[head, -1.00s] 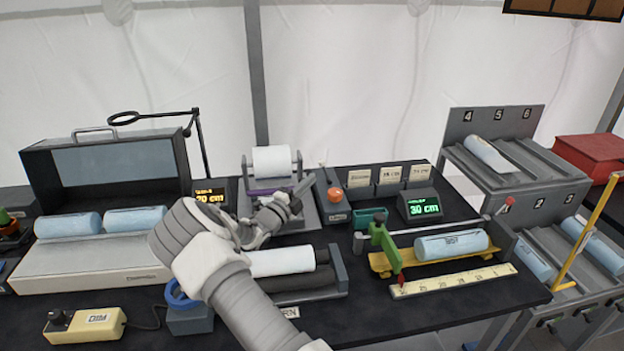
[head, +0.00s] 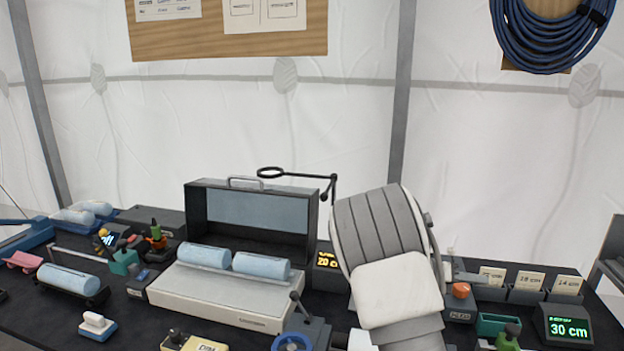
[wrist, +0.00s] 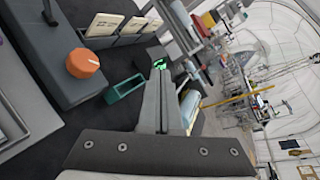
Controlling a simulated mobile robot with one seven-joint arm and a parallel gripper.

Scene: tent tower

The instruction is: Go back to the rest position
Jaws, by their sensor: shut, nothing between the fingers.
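My gripper shows in the wrist view (wrist: 165,105), with its two long grey fingers together and nothing between them. It is in the air above the bench.
On the black bench stand an open grey case (head: 262,220), a pale device with two blue rolls (head: 205,255), a green 30 cm display (head: 568,328) and card holders (head: 525,285). An orange knob (wrist: 83,63) and a green open box (wrist: 125,90) lie near my fingers.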

